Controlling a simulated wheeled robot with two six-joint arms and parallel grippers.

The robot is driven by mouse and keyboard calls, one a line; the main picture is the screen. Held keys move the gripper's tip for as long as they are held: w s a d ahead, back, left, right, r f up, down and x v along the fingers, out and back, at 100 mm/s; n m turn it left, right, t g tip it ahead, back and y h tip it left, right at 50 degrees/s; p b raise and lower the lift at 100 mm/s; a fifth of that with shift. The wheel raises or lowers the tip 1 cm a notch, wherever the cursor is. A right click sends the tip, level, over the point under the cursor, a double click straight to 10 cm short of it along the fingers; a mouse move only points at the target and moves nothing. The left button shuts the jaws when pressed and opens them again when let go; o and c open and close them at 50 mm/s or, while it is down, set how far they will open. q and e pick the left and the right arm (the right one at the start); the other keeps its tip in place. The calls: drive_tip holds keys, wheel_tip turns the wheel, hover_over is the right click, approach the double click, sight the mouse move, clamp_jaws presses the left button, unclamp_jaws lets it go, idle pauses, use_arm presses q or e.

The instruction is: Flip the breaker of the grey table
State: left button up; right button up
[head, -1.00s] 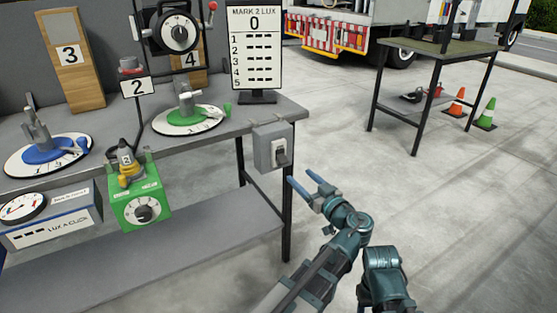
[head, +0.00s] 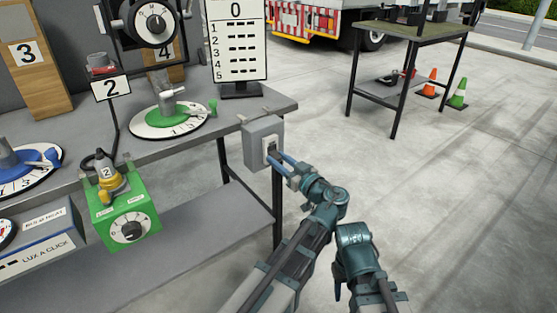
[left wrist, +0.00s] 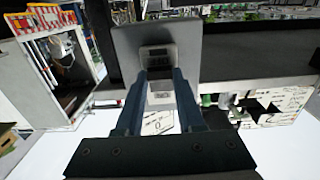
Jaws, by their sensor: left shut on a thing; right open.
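The breaker is a grey box (head: 262,140) with a pale switch plate, fixed at the right front corner of the grey table (head: 245,108). Its dark lever (head: 271,147) is partly hidden by my fingers. My left gripper (head: 278,163) is at the switch, its blue fingers shut on the lever. In the left wrist view the box (left wrist: 178,38) stands straight ahead, with the fingers (left wrist: 161,74) on either side of the switch. Whether the lever is up or down is unclear. My right gripper (head: 338,290) is low in the head view, mostly hidden, away from the table.
A green box with a dial (head: 133,228) hangs at the table's front, left of the breaker. A green dial stand (head: 170,122) and a score board (head: 240,45) stand on the table. A second table (head: 412,32), cones (head: 431,82) and a truck are behind right.

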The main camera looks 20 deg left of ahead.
sight(273, 152)
use_arm(q)
clamp_jaws()
drive_tip(key=shift+r+p, duration=0.2)
drive_tip(key=shift+p, duration=0.25)
drive_tip(key=r+g+h+p, duration=0.1)
drive_tip(key=g+h+p, duration=0.1)
drive_tip(key=p, duration=0.4)
drive_tip(key=r+g+h+p, duration=0.1)
drive_tip(key=h+p, duration=0.1)
drive_tip(key=p, duration=0.4)
drive_tip(key=r+g+h+p, duration=0.1)
drive_tip(key=g+h+p, duration=0.1)
drive_tip(key=p, duration=0.5)
drive_tip(key=shift+w+a+r+g+h, duration=0.2)
drive_tip(key=shift+r+g+h, duration=0.15)
drive_tip(key=shift+h, duration=0.25)
drive_tip(key=shift+w+a+r+g+h+p, duration=0.15)
drive_tip(key=shift+g+h+p, duration=0.55)
drive_tip(key=shift+p, duration=0.65)
